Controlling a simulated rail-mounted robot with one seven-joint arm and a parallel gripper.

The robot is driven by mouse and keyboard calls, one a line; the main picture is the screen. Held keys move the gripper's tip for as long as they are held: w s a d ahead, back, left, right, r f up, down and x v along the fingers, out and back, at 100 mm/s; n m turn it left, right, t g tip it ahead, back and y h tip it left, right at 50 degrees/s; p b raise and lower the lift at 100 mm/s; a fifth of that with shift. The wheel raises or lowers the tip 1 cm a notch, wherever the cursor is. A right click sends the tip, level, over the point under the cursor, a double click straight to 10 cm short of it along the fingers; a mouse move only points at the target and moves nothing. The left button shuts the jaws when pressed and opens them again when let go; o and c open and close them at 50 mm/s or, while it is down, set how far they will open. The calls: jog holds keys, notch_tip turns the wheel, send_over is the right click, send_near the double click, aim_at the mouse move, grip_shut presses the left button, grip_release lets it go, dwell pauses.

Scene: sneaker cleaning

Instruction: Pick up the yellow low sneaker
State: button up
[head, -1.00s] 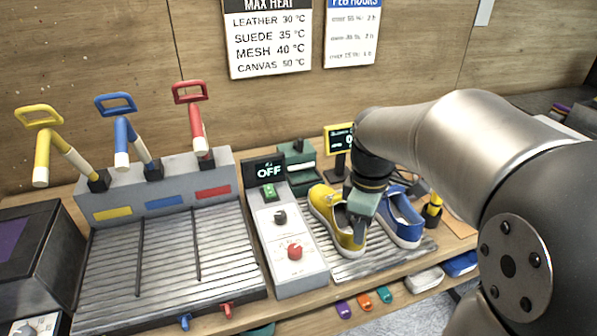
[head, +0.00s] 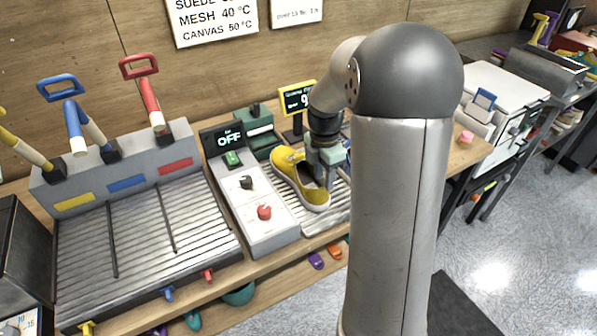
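The yellow low sneaker (head: 289,163) sits on a ribbed grey tray (head: 312,224), its opening facing up and its white-edged sole toward the front. My gripper (head: 325,178) is down at the sneaker's right side, against or just over the edge of its opening. The fingertips are partly hidden by the shoe and the gripper body, so I cannot tell whether they are closed on it. The sneaker appears to rest on the tray. My arm covers the area to the right of the sneaker.
A control box (head: 257,207) with a red knob and an "OFF" display (head: 230,138) stands left of the sneaker. A lever unit (head: 120,175) with a wide ribbed tray is further left. A green device (head: 259,128) and a small yellow-framed display (head: 297,97) stand behind.

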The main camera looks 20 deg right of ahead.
aim_at(323, 187)
jog(key=shift+s+a+f+p, duration=0.1)
jog(key=shift+f+p, duration=0.25)
jog(key=shift+f, duration=1.35)
jog(key=shift+s+f+p, duration=0.1)
jog(key=shift+f+p, duration=0.25)
jog(key=shift+f, duration=1.35)
grip_shut()
